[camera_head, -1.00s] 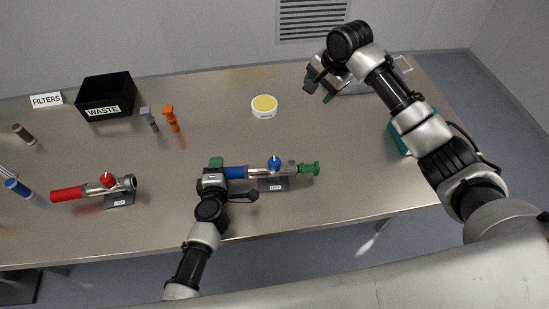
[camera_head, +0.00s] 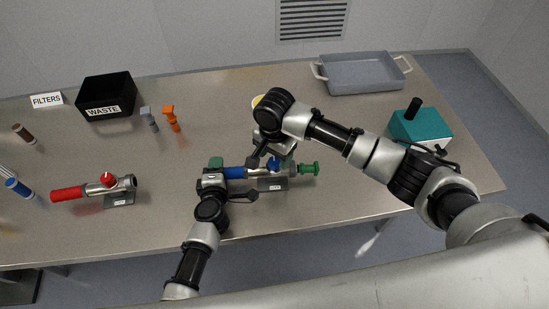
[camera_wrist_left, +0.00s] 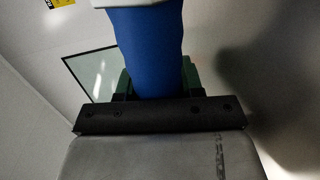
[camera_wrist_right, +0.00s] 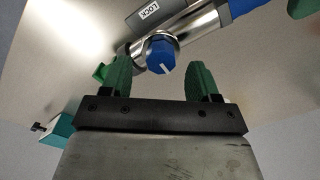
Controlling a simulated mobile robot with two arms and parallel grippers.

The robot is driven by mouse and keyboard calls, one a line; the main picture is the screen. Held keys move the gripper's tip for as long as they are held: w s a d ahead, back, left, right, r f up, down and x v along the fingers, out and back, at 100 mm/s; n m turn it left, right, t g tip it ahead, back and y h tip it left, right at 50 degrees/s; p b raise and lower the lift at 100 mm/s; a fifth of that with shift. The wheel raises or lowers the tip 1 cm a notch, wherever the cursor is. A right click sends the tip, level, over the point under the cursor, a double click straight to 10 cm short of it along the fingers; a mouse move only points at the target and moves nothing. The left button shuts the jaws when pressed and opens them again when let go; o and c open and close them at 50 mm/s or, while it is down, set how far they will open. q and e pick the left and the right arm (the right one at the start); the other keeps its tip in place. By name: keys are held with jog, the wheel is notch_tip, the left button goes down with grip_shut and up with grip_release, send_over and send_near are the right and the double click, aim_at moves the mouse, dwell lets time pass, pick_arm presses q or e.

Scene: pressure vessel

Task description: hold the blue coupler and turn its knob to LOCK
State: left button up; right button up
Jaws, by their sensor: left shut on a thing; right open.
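The blue coupler (camera_head: 235,172) lies level at the table's front middle, with a metal body and a green end piece (camera_head: 309,169). My left gripper (camera_head: 222,172) is shut on its blue handle, which stands between the green fingers in the left wrist view (camera_wrist_left: 147,50). My right gripper (camera_head: 273,161) is open above the metal body. In the right wrist view the blue knob (camera_wrist_right: 161,54) lies ahead of and between the open fingers, with no visible contact. Its white mark points toward the gripper, away from the LOCK plate (camera_wrist_right: 150,13). In the head view the right gripper mostly hides the knob.
A red coupler (camera_head: 70,194) lies to the left. Behind are a black WASTE bin (camera_head: 105,88), grey and orange pieces (camera_head: 171,124), and a partly hidden yellow-topped dish (camera_head: 257,100). A grey tray (camera_head: 362,72) and a teal box (camera_head: 420,125) stand at the right.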

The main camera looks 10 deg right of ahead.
jog(key=shift+f, duration=1.1)
jog(key=c, duration=0.9)
jog(key=shift+c, duration=0.2)
